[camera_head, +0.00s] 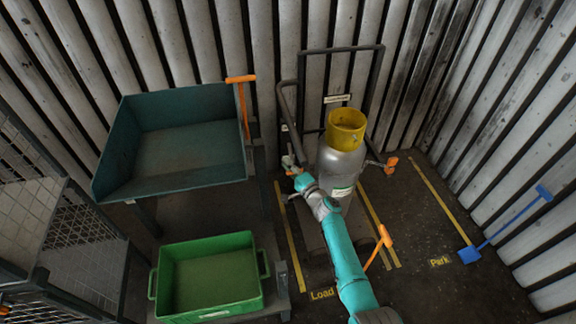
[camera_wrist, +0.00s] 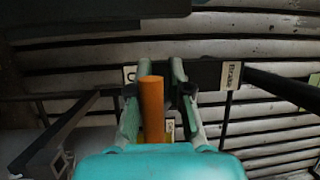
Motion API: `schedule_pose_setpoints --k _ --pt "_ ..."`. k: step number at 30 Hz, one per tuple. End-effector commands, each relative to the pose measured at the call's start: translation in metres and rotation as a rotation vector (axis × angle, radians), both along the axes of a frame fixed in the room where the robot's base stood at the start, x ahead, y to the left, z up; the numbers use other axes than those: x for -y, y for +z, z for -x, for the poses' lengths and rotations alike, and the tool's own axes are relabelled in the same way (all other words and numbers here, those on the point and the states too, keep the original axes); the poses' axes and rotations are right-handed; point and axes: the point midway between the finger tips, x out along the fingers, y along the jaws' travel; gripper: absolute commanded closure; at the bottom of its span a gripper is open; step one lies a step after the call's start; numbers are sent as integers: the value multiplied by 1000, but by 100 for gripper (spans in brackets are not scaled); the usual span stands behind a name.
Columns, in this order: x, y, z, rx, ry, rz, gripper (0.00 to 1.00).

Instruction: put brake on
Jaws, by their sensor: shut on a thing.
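My gripper (camera_wrist: 155,90) is shut on an upright orange lever (camera_wrist: 152,105), with one finger on each side of it in the wrist view. A white label reading "Brake" (camera_wrist: 231,76) sits right of the lever, on a dark bar. A partly hidden label starting with "O" (camera_wrist: 130,74) is behind the left finger. In the head view my gripper (camera_head: 290,164) is left of the grey gas cylinder with a yellow collar (camera_head: 346,128), by the dark tube frame (camera_head: 283,100) of its trolley. I cannot make out the held lever there.
A dark teal hopper (camera_head: 185,150) and a green crate (camera_head: 208,275) stand left. An orange handle (camera_head: 384,238) is right of my arm, and another orange part (camera_head: 391,163) is right of the cylinder. A blue tool (camera_head: 515,222) is far right. Floor near "Park" (camera_head: 440,262) is clear.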

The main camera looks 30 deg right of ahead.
Motion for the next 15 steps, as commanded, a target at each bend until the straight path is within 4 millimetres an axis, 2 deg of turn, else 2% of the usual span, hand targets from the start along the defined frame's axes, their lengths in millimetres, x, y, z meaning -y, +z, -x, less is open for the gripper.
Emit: schedule_pose_setpoints --k 1,9,10,12,15 --pt "-1 -12 5 -20 -2 -6 100" --pt "-1 -13 5 -20 -2 -7 100" --pt "-1 -13 5 -20 -2 -7 74" --pt "-1 -12 5 -19 -2 -6 57" --pt "-1 -9 4 -15 -2 -5 56"
